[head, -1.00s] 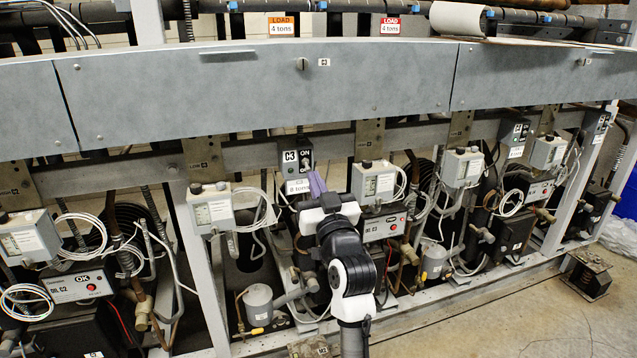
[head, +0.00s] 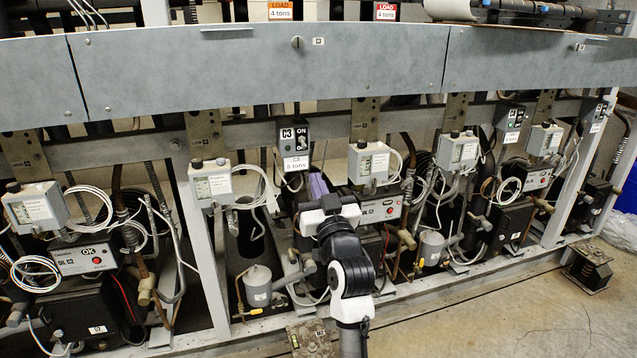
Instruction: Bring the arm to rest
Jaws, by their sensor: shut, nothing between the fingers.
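My gripper (head: 318,184) is in the middle of the head view, with purple fingers beyond a white wrist. It is shut and empty, and its fingertips are partly hidden by my own wrist. It is in front of the rack, below the C3 switch box (head: 295,136). My arm (head: 345,262) reaches up from the bottom of the picture.
Another controller (head: 211,184) is at left. Loose cables and pipes surround them. A long grey panel (head: 250,70) runs above. Bare floor (head: 520,315) is free at lower right.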

